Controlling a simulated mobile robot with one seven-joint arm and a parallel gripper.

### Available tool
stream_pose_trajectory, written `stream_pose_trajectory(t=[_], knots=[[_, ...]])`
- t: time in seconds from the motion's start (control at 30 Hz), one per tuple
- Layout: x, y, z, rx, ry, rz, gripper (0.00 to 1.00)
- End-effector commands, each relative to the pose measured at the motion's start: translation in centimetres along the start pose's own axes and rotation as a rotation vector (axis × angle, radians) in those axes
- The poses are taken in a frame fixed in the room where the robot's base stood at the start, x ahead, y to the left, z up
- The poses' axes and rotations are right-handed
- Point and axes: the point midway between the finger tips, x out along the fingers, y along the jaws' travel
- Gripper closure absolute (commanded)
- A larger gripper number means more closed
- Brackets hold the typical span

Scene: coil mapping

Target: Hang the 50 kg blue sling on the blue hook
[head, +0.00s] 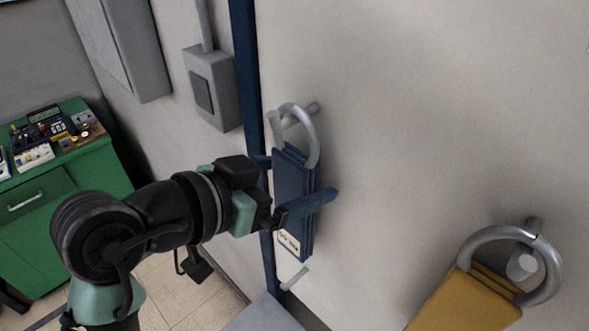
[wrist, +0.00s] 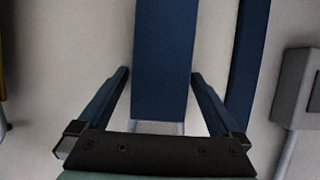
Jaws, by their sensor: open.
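The blue sling (head: 295,190) hangs beside the wall, with a pale label of unreadable text near its lower end. A grey metal ring (head: 312,135) is at its top, at a grey peg (head: 313,108) on the wall. The ring appears to be around the peg, but contact is unclear. My gripper (head: 299,180) is open, with its blue fingers on either side of the sling. The wrist view shows the sling (wrist: 163,60) between the spread fingers, with gaps on both sides. I cannot make out a blue-coloured hook.
A dark blue post (head: 246,60) runs along the wall just left of the sling. A yellow sling (head: 465,303) hangs by a ring on a peg at lower right. A grey switch box (head: 210,88) is on the wall at upper left. A green cabinet (head: 60,215) stands at left.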

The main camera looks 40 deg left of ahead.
Motion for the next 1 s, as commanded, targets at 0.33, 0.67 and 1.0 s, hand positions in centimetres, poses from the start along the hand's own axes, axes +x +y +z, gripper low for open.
stream_pose_trajectory(t=[0.33,0.67,1.0], knots=[[0.23,0.01,0.03,0.000,0.000,0.000,0.07],[0.21,0.01,0.02,0.000,0.000,0.000,0.67],[0.13,0.00,-0.09,0.000,0.001,0.000,1.00]])
